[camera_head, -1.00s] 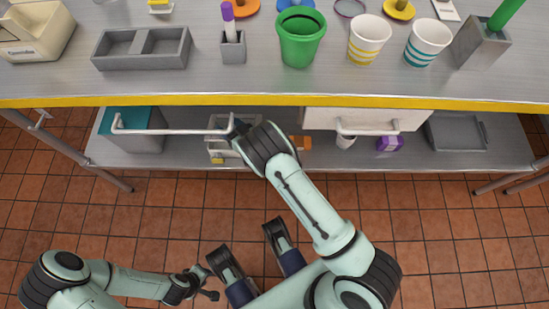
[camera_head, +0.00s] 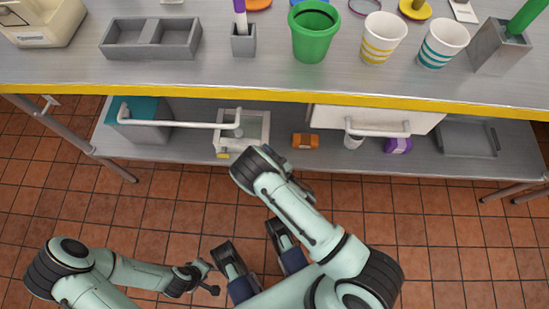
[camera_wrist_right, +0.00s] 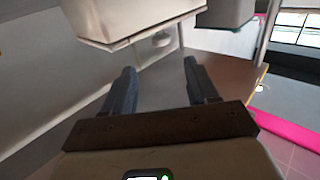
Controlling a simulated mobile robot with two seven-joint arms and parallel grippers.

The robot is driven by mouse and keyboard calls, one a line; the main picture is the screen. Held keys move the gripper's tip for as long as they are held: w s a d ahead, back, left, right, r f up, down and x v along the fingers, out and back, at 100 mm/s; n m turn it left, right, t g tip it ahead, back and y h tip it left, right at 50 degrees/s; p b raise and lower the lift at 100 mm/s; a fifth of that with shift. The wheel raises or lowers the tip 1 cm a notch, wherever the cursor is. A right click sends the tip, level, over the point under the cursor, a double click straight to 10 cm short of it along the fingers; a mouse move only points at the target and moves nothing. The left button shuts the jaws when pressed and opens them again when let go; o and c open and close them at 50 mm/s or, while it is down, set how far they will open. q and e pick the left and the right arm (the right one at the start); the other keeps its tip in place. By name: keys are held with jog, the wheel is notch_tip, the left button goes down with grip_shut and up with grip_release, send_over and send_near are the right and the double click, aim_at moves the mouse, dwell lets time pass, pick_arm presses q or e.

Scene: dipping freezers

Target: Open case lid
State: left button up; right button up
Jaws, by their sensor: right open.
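No thing in view is clearly marked as the case. A pale open-topped box (camera_head: 262,131) with a yellow patch on its front stands on the lower shelf. A cream box (camera_head: 52,27) with a label stands on the counter at the far left; its lid state is unclear. My right arm reaches toward the lower shelf and ends just in front of the pale box; its fingers are hidden in the head view. In the right wrist view my right gripper (camera_wrist_right: 160,82) is open and empty, below a pale box-like body (camera_wrist_right: 130,15). My left gripper (camera_head: 208,279) is low over the floor, fingers apart, empty.
A white bar handle (camera_head: 180,125) and a white drawer front (camera_head: 420,121) with its own handle sit under the yellow counter edge (camera_head: 300,98). A teal-topped grey box, an orange item (camera_head: 305,141) and a grey tray (camera_head: 467,138) are on the lower shelf. Cups line the counter.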

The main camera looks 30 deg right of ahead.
pick_arm(q)
notch_tip(320, 180, up, 7)
jog(key=p, duration=0.4)
jog(key=shift+w+f+p, duration=0.15)
jog(key=shift+f+p, duration=0.05)
jog(key=shift+p, duration=0.1)
pick_arm(e)
jog(key=s+d+m+h, duration=0.1)
jog(key=s+d+f+m+g+h, duration=0.1)
jog(key=d, duration=0.1)
jog(key=shift+s+d+f+h, duration=0.1)
jog(key=shift+s+d+h, duration=0.05)
jog(key=shift+s+h, duration=0.25)
